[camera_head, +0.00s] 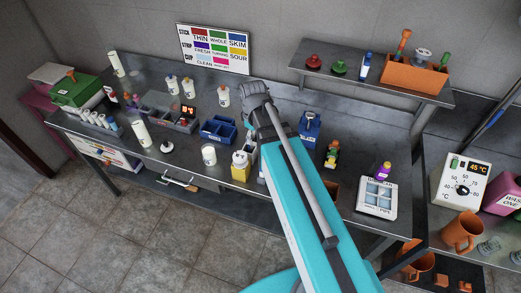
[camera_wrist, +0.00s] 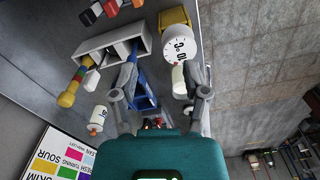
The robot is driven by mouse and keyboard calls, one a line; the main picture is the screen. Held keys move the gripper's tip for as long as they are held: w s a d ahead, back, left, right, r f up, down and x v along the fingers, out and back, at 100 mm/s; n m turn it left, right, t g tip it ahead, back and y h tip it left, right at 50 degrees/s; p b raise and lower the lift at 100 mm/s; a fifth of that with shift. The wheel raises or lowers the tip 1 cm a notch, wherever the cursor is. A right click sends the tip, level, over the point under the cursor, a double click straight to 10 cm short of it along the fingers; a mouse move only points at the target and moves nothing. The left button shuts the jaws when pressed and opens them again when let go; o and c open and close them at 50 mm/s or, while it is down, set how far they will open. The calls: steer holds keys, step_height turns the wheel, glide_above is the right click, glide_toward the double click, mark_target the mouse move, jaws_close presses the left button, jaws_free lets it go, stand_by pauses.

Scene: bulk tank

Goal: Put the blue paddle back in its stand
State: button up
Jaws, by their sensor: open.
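In the wrist view, the blue paddle (camera_wrist: 131,74) appears as a long blue shape, one end against a grey slotted stand (camera_wrist: 94,44) and the wider end near the left finger. I cannot tell whether it sits in a slot. A yellow, red-banded handle (camera_wrist: 69,96) also meets that stand. My gripper (camera_wrist: 160,94) is open, with nothing clearly held; the blue shape lies by its left finger. In the head view, my gripper (camera_head: 260,108) is over the middle of the bench, left of a blue object (camera_head: 310,124); I cannot tell if this is the paddle.
A blue caddy (camera_head: 218,129) and a yellow container (camera_head: 240,166) stand close to my gripper. White bottles stand left of them. A raised shelf (camera_head: 372,75) with an orange box (camera_head: 414,76) is at the back right. My arm hides part of the bench.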

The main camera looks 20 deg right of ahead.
steer(key=s+m, duration=0.7)
steer(key=shift+m, duration=0.4)
